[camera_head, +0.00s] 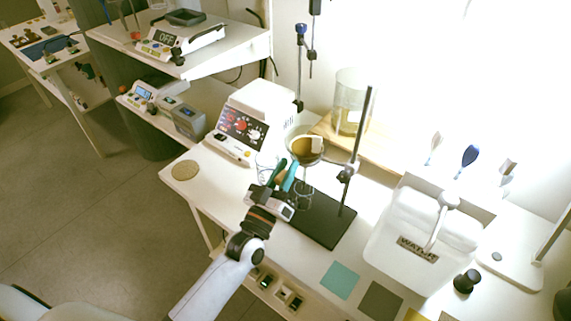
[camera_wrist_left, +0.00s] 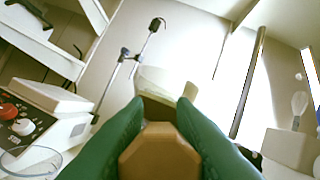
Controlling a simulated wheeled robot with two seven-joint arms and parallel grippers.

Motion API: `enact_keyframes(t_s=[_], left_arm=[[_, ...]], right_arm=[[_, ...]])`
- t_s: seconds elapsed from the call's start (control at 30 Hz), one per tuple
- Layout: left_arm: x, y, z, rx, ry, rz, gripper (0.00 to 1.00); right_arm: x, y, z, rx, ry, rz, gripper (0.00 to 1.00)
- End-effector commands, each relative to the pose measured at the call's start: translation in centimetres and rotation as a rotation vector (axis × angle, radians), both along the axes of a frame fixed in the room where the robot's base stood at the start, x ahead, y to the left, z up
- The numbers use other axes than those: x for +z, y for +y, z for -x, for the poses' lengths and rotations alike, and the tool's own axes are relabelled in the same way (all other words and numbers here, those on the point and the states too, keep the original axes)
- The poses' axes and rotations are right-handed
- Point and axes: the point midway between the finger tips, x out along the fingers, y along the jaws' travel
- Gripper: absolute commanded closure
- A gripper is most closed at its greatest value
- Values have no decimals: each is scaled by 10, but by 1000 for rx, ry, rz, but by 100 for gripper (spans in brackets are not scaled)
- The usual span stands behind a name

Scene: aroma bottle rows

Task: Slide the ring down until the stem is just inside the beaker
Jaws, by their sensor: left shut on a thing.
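My left gripper (camera_head: 285,172) has green fingers, which also fill the lower wrist view (camera_wrist_left: 158,135). They are shut on a brown octagonal grip (camera_wrist_left: 158,155). A glass funnel (camera_head: 306,147) with brown and cream contents sits just beyond the fingers; a pale cup-like shape in the wrist view (camera_wrist_left: 165,88) looks like it. The stand's dark rod (camera_head: 360,130) rises from a black base (camera_head: 325,222), with a clamp (camera_head: 347,172) on it. A clear beaker (camera_head: 304,195) stands below the funnel, partly behind the gripper. My right gripper is out of view.
A white instrument with red knobs (camera_head: 243,130) is left of the stand. A clear glass dish (camera_wrist_left: 35,160) lies near it. A large glass vessel (camera_head: 350,100) stands behind on a wooden board. A white water container (camera_head: 420,235) is at right. The table's front left is mostly clear.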

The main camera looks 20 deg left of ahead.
Motion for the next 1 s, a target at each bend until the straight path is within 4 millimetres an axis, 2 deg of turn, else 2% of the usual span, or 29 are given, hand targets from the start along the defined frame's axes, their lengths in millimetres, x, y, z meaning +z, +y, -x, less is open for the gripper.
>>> enact_keyframes(t_s=[0.03,0.13,0.57,0.6,0.7,1.0], left_arm=[[-11,0,0,-1,3,-1,100],[-17,0,0,-1,3,-1,100],[-19,0,0,-1,2,-1,100],[-19,0,0,-1,2,-1,72],[-19,0,0,-1,2,-1,55],[-19,0,1,0,1,0,55]], right_arm=[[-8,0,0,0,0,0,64],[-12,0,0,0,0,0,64],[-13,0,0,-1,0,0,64],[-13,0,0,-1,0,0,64],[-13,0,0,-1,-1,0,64],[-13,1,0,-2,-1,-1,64]])
